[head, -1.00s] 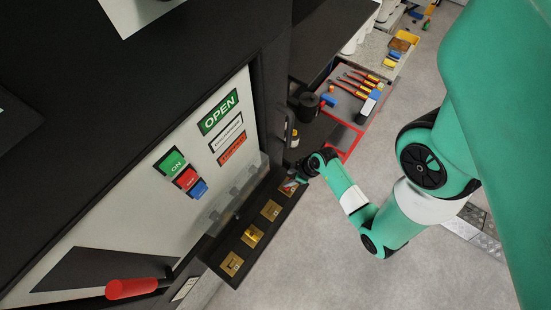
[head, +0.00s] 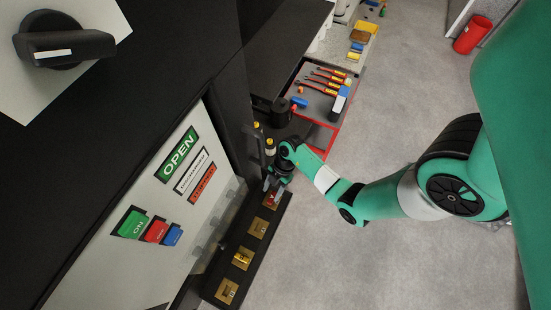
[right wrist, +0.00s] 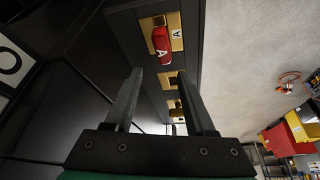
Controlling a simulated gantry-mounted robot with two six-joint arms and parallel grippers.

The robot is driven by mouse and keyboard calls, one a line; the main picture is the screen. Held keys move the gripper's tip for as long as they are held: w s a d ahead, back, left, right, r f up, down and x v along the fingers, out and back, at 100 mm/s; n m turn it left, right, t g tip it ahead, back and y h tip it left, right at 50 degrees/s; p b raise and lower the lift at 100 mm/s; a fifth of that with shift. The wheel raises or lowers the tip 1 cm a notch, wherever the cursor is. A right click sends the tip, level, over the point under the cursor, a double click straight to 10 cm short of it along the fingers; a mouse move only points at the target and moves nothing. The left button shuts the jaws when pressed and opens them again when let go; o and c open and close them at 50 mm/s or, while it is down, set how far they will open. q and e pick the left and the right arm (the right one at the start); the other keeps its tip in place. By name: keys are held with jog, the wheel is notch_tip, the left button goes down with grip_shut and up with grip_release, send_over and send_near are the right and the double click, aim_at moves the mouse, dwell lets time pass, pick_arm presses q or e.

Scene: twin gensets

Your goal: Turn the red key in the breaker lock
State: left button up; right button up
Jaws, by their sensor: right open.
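The red key (right wrist: 161,46), marked A, sits in a brass lock plate (right wrist: 176,28) at the far end of a black lock strip in the right wrist view. In the head view the red key (head: 271,197) shows as a small red patch just below my right gripper (head: 275,184). In the right wrist view my right gripper (right wrist: 160,72) is open, with nothing between its fingers. The key lies just beyond its fingertips, roughly in line with the gap. I cannot tell whether they touch. My left gripper is not in view.
More brass locks (head: 242,258) line the black strip (head: 214,283) below the breaker panel. The panel carries an OPEN sign (head: 177,153) and green, red and blue buttons. A red-edged tool tray (head: 318,100) stands beyond.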

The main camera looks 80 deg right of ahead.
aim_at(272, 197)
jog(key=d+n, duration=0.1)
jog(key=f+n+g+b, duration=0.1)
jog(key=n, duration=0.1)
jog(key=shift+s+d+f, duration=0.2)
jog(key=shift+d+f, duration=0.1)
jog(key=shift+d, duration=0.1)
jog(key=x, duration=0.1)
jog(key=b+x, duration=0.1)
jog(key=x, duration=0.1)
jog(key=shift+s+a, duration=0.1)
jog(key=shift+a, duration=0.25)
jog(key=shift+w+a+f+b, duration=0.2)
jog(key=shift+a+f+b, duration=0.15)
jog(key=shift+f+b, duration=0.25)
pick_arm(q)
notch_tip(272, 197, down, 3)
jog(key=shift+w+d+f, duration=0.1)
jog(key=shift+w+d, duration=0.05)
pick_arm(e)
grip_shut()
